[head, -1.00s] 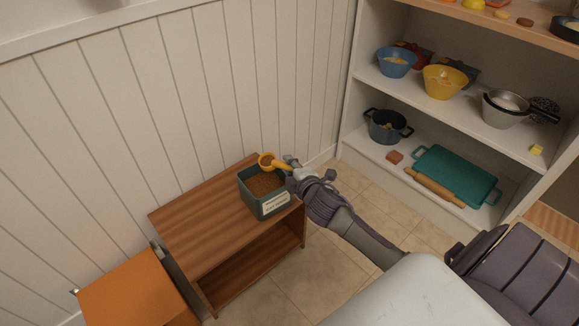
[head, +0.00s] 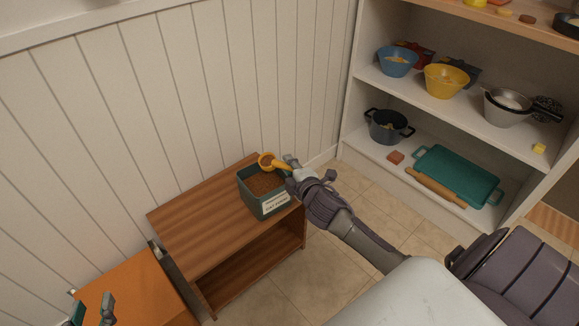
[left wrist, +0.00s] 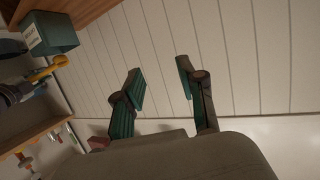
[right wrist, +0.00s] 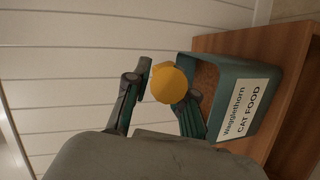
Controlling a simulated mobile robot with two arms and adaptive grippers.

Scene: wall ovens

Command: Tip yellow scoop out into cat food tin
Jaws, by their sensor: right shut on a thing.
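The cat food tin (head: 256,203) is a green-grey open box with a white label, standing on the brown wooden cabinet and holding brown kibble. It also shows in the right wrist view (right wrist: 213,128) and left wrist view (left wrist: 52,36). The yellow scoop (head: 268,160) is over the tin's back rim, its bowl facing up with brown contents visible. My right gripper (head: 288,165) is shut on the scoop's handle; in the right wrist view, the scoop (right wrist: 169,83) shows between its fingers. My left gripper (left wrist: 160,76) is open and empty, low at the left in the head view (head: 92,310).
The brown cabinet top (head: 190,225) is clear left of the tin. An orange cabinet (head: 135,290) stands at the lower left. A white panelled wall (head: 170,100) is behind. Shelves at the right hold bowls, including a yellow bowl (head: 445,82), and a pot (head: 388,127).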

